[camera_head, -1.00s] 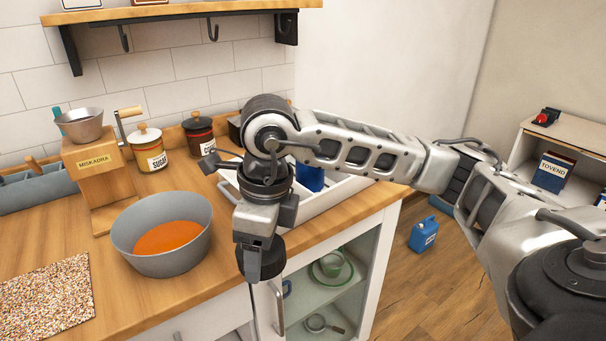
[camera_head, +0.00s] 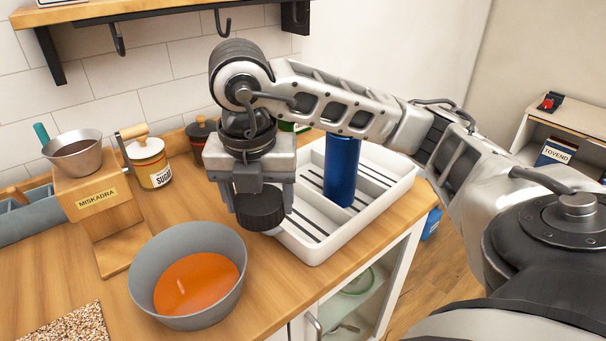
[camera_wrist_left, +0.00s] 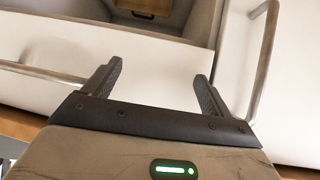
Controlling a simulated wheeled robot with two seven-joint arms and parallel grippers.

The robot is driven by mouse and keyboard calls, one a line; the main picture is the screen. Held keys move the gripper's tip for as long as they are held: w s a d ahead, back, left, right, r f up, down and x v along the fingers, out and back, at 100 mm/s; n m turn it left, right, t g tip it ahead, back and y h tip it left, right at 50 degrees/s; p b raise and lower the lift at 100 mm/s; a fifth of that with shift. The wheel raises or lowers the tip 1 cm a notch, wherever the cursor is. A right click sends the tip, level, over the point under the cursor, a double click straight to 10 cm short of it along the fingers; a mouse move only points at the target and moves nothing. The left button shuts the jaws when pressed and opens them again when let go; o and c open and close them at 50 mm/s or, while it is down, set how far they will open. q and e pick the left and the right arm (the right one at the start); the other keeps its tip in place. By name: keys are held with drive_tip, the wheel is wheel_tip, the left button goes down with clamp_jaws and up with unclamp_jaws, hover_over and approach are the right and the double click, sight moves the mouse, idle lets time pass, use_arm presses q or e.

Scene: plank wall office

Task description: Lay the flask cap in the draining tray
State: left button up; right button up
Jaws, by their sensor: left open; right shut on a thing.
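The flask cap (camera_head: 259,208) is a dark, ribbed, round piece. My right gripper (camera_head: 258,192) is shut on it and holds it at the left edge of the draining tray, in front of the tray's near left corner in the picture. The white draining tray (camera_head: 318,248) has dark slots and dividers and stands on the counter. A blue flask (camera_head: 342,172) stands upright in it, its top hidden behind my right arm. My left gripper (camera_wrist_left: 160,82) is open and empty in the left wrist view, facing white cabinet fronts.
A grey bowl (camera_head: 188,308) with orange liquid stands left of the tray, close to my right gripper. A shelf with hooks (camera_head: 160,14) hangs above.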

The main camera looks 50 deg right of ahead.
drive_tip(key=b, duration=0.2)
approach(292, 217)
drive_tip(key=s+a+r, duration=0.2)
drive_tip(key=a, duration=0.2)
drive_tip(key=d+f, duration=0.1)
drive_tip(key=w+d+f, duration=0.2)
drive_tip(key=shift+d+f+b, duration=0.15)
drive_tip(key=shift+d+b, duration=0.1)
drive_tip(key=shift+b, duration=0.05)
drive_tip(key=shift+w+d+f, duration=0.15)
drive_tip(key=shift+d+f, duration=0.2)
drive_tip(key=shift+f, duration=0.15)
drive_tip(key=f, duration=0.3)
drive_tip(key=shift+w+d+f+p, duration=0.2)
drive_tip(key=shift+d+f+p, duration=0.15)
use_arm(q)
drive_tip(key=shift+s+d+f, duration=0.25)
drive_tip(key=shift+s+f, duration=0.3)
drive_tip(key=shift+f, duration=0.05)
use_arm(e)
drive_tip(key=shift+f, duration=0.1)
use_arm(q)
drive_tip(key=shift+f, duration=0.15)
use_arm(e)
drive_tip(key=shift+f, duration=0.1)
drive_tip(key=o, duration=0.7)
drive_tip(key=shift+c, duration=0.2)
